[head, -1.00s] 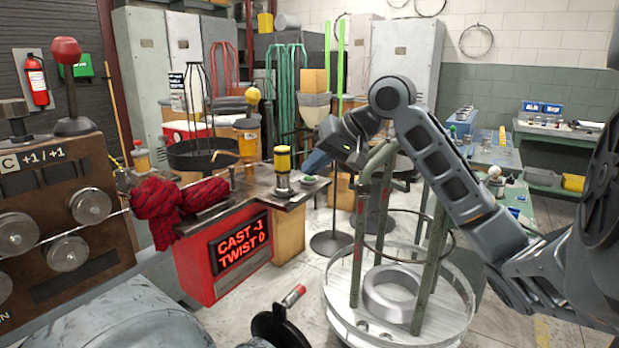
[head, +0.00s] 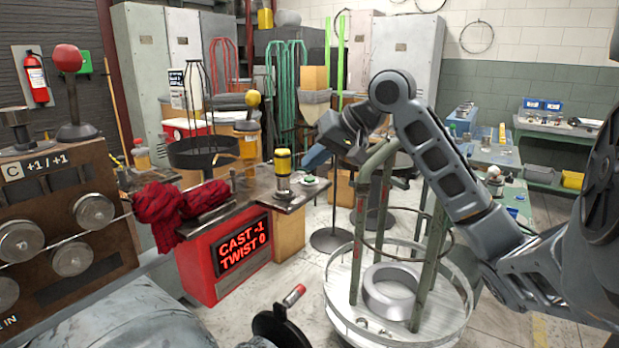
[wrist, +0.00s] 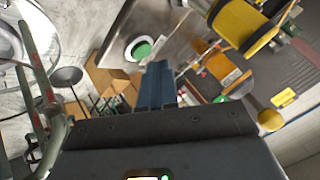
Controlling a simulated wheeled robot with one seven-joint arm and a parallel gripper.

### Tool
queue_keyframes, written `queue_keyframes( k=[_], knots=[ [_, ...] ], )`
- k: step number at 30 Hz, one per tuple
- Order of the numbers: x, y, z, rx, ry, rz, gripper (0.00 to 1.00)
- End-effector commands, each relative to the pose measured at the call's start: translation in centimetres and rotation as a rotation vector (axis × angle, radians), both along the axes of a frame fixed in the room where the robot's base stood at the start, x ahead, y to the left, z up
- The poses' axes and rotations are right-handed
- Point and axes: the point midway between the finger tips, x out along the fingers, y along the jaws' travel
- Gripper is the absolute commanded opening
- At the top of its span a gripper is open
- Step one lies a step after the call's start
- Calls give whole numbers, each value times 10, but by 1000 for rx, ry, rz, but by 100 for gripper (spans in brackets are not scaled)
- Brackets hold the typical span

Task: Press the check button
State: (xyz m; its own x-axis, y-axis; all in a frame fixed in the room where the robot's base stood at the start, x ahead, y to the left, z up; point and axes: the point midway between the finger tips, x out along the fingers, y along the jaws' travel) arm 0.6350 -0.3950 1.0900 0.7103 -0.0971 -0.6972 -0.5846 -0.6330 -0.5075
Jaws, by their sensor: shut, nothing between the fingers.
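The green check button (head: 310,180) sits on a round pale base at the right end of the metal bench top. It also shows in the wrist view, where the green button (wrist: 140,49) is up and left of my fingertips. My gripper (head: 312,159) is shut and empty, its blue fingers pointing down and left just above the button. In the wrist view the closed fingertips (wrist: 158,68) appear close to the button but apart from it. The gap's exact height is unclear. The red display (head: 242,246) below the bench reads "CAST -1, TWIST 0".
A red cloth (head: 172,208) lies farther left by the coiler panel (head: 60,215). A round stand with green posts (head: 436,262) is right of the bench, beneath my arm.

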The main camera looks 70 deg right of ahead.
Motion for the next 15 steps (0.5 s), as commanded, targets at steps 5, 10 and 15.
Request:
queue_keyframes(
  k=[5, 10, 15],
  knots=[
    [0, 0, 13, 0, -1, 1, 0],
    [0, 0, 30, -1, -1, -1, 0],
    [0, 0, 45, 0, -1, 1, 0]
  ],
)
